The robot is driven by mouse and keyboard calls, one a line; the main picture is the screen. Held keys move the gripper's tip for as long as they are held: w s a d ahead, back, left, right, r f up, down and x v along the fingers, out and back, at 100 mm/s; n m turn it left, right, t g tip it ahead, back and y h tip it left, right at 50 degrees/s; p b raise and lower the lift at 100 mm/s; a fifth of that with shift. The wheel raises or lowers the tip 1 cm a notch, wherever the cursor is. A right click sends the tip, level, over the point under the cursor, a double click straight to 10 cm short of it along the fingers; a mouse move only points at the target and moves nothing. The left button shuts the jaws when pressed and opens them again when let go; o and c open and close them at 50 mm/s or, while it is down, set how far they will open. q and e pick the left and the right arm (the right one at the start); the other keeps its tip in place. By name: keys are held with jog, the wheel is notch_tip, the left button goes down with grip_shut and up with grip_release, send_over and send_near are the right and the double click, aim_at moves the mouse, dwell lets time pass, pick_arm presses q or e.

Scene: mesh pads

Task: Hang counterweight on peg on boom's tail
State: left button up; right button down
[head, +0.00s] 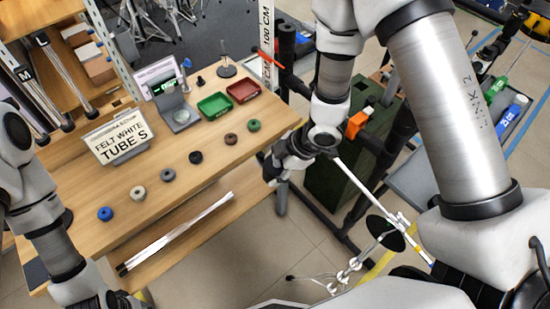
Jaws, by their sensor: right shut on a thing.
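My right gripper (273,172) hangs just off the table's right edge. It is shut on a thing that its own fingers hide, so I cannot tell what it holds. A thin white boom (362,183) slants down to the right from beside my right wrist. My wrist covers its upper end, and I cannot make out a peg. Several ring-shaped weights lie in a slanting row on the table: blue (105,213), cream (138,191), grey (168,174), black (196,157), brown (231,138) and green (254,125). My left gripper (118,300) is mostly cut off at the bottom edge.
The wooden table (190,205) also carries a sign (118,138), a grey device (180,115), a green tray (214,105) and a red tray (243,90). Metallic rods (180,235) lie on a lower shelf. A dark green box (335,190) stands behind the boom. A black disc (385,232) is near the stand.

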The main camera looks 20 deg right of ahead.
jog(key=shift+d+r, duration=0.15)
jog(key=shift+d, duration=0.3)
jog(key=shift+w+d, duration=0.35)
jog(key=shift+d, duration=0.35)
pick_arm(q)
jog(key=shift+s+a+r+p, duration=0.25)
jog(key=shift+a+r+p, duration=0.1)
jog(key=shift+r+p, duration=0.25)
jog(key=shift+s+a+r+p, duration=0.2)
jog(key=shift+a+r+p, duration=0.1)
jog(key=shift+r+p, duration=0.25)
pick_arm(e)
jog(key=w+d+f, duration=0.1)
jog(key=w+d, duration=0.1)
jog(key=d, duration=0.3)
jog(key=shift+d, duration=0.3)
jog(key=shift+w+f, duration=0.1)
jog(key=shift+f, duration=0.05)
